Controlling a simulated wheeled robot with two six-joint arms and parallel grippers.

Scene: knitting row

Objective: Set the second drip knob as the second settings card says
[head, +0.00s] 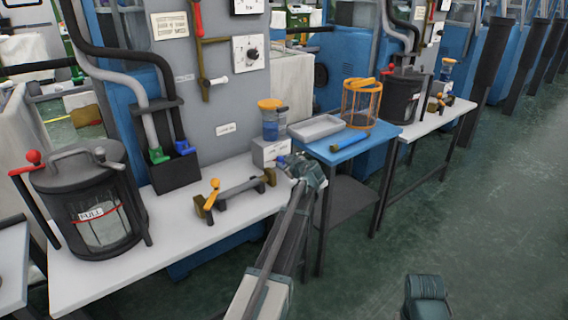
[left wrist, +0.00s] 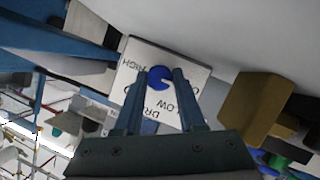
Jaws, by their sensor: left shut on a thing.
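In the left wrist view a round blue knob (left wrist: 160,77) sits on a white panel (left wrist: 140,56) lettered HIGH, LOW and, partly covered, a word starting DR. My left gripper (left wrist: 162,76) has its fingers closed on the knob from both sides. Which mark the knob points to is unclear. In the head view my left gripper (head: 291,162) reaches the white box (head: 266,151) under a clear, orange-lidded container (head: 270,121). Cards on the grey machine (head: 170,25) and farther machine (head: 419,13) are too small to read surely.
A blue side table (head: 350,148) holds a grey tray (head: 317,127) and an orange wire basket (head: 360,103) close beside the gripper. A brass-ended bar fixture (head: 235,189) and a black pot (head: 90,195) stand on the white table. Open floor lies at right.

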